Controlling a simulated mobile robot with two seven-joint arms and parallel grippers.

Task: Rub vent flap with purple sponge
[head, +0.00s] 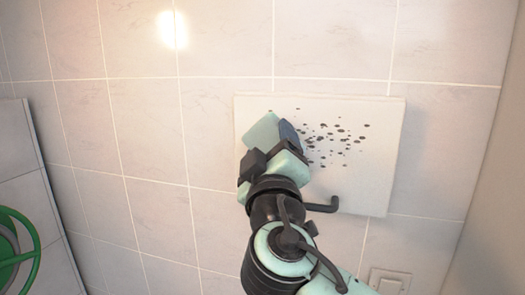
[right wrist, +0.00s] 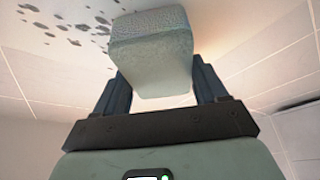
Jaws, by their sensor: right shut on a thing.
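The vent flap (head: 375,118) is a square white panel on the tiled wall, with many dark spots across its upper middle. The spots on the flap also show at the upper left of the right wrist view (right wrist: 62,28). My right gripper (head: 274,146) is in front of the flap's left part, shut on a block-shaped sponge (head: 261,131). The sponge looks pale grey-green rather than purple, and it sits between both fingers in the right wrist view (right wrist: 152,55). It lies left of most spots; whether it touches the flap is unclear. My left gripper is out of view.
A dark hook-shaped handle (head: 324,205) shows at the flap's lower edge, close to my right wrist. A wall switch (head: 390,281) is at lower right. A green round object (head: 18,250) is at the left edge. The tiled wall left of the flap is clear.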

